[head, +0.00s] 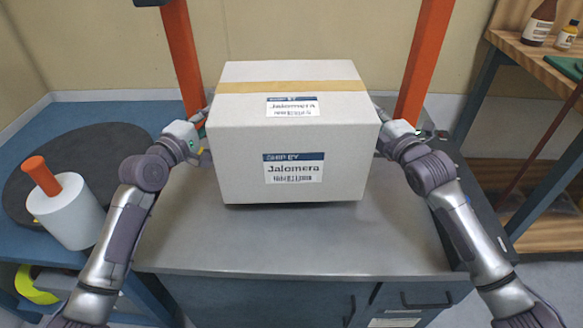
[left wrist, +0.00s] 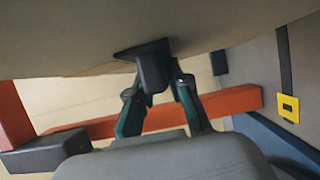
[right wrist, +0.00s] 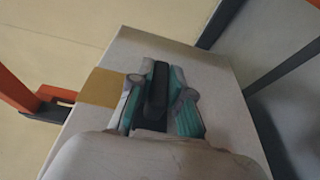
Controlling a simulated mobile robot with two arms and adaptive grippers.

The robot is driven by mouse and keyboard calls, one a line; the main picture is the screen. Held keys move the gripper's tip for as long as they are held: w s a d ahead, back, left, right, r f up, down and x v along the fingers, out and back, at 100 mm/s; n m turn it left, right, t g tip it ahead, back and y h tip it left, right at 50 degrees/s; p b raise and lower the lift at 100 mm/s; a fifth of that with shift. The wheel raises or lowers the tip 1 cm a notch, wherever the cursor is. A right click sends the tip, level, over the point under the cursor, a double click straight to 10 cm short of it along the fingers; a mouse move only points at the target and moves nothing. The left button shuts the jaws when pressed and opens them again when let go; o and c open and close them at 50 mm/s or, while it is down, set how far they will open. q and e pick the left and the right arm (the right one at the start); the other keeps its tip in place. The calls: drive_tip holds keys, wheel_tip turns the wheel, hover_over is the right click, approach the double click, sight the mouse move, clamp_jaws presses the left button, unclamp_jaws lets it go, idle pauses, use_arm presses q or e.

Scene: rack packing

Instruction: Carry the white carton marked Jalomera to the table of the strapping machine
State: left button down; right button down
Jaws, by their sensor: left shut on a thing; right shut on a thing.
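The white carton (head: 290,135), with tan tape over its top and labels reading Jalomera, is upright over the grey metal table (head: 300,245) between two orange posts. I cannot tell whether its bottom touches the tabletop. My left gripper (head: 203,128) is at its left side; in the left wrist view its fingers are shut on a black handle (left wrist: 153,66) on the carton's side. My right gripper (head: 383,122) is at its right side, shut on a matching black handle (right wrist: 156,92). The carton hides the back of the table.
At the right, a wooden shelf (head: 535,65) holds bottles. The tabletop in front of the carton is clear.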

use_arm(q)
drive_tip(key=shift+a+r, duration=0.1)
drive_tip(key=shift+r, duration=0.05)
use_arm(e)
drive_tip(key=shift+d+r, duration=0.1)
drive_tip(key=shift+r, duration=0.05)
